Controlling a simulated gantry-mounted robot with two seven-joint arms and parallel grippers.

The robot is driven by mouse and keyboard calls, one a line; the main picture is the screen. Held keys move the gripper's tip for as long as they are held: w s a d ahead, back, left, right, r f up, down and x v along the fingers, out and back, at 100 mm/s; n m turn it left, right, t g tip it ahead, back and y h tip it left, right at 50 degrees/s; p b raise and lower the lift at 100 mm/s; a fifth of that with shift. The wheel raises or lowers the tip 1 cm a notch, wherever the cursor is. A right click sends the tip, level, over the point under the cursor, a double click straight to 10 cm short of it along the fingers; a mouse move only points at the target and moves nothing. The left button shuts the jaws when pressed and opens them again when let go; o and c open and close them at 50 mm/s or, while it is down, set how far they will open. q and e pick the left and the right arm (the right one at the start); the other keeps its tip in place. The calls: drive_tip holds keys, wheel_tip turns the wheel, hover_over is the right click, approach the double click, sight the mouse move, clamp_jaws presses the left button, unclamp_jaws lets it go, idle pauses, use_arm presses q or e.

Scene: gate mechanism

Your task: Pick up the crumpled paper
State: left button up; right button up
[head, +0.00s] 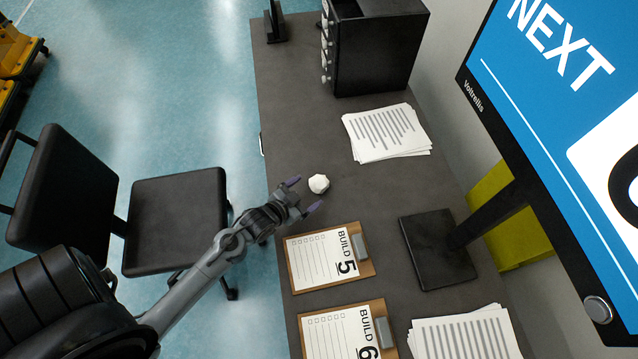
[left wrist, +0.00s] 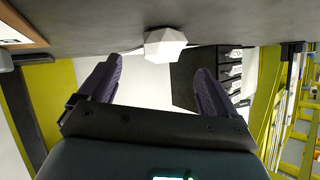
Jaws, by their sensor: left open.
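The crumpled paper (head: 318,184) is a small white faceted ball on the dark grey desk (head: 290,110). My left gripper (head: 305,194) is open, with its two purple-tipped fingers apart, just left of the paper in the head view. In the left wrist view the paper (left wrist: 165,45) shows beyond the fingertips, between the two fingers (left wrist: 155,80). Nothing is held between them, and whether a finger touches the paper cannot be told. My right gripper is not in view.
Two clipboards, BUILD 5 (head: 325,262) and BUILD 6 (head: 345,335), lie near the gripper. A printed paper stack (head: 385,133), a black drawer unit (head: 375,50) and a monitor stand (head: 437,250) are on the desk. A black chair (head: 178,215) stands left of it.

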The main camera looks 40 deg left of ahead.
sight(318, 183)
use_arm(q)
drive_tip(key=shift+r+b+x, duration=0.1)
drive_tip(key=shift+b+x, duration=0.25)
drive_tip(key=shift+x, duration=0.95)
drive_tip(key=shift+r+b+x, duration=0.15)
drive_tip(key=shift+b+x, duration=0.15)
drive_tip(key=shift+x, duration=1)
drive_tip(key=shift+w, duration=0.15)
drive_tip(key=c, duration=1.1)
